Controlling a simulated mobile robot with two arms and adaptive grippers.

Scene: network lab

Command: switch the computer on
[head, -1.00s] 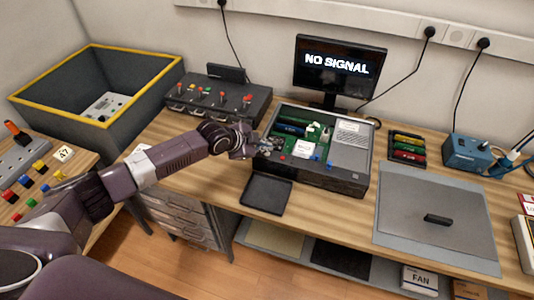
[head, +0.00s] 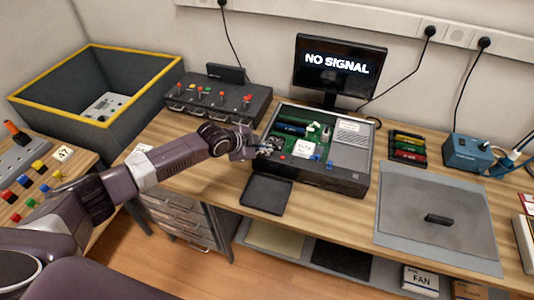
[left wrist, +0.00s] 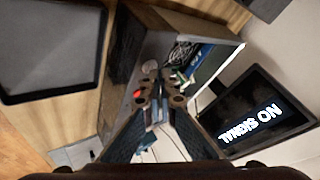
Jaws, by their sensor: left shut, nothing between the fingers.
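The computer (head: 342,181) is an open dark case lying on the bench, with green boards and a grey power supply showing inside. A small red button (head: 283,157) is on its front edge; it also shows in the left wrist view (left wrist: 137,93). The monitor (head: 338,68) behind it reads "NO SIGNAL"; the left wrist view shows it too (left wrist: 255,115). My left gripper (head: 272,147) is shut and empty at the case's front left corner, close to the red button. In the left wrist view its fingertips (left wrist: 156,78) overlap the case; contact cannot be told. My right gripper is not in view.
A black tray (head: 266,194) lies before the case. A dark switch box (head: 218,102) stands to the left, colored modules (head: 407,148) and a blue box (head: 466,152) to the right. A grey mat (head: 435,195) holds a small black part (head: 438,219).

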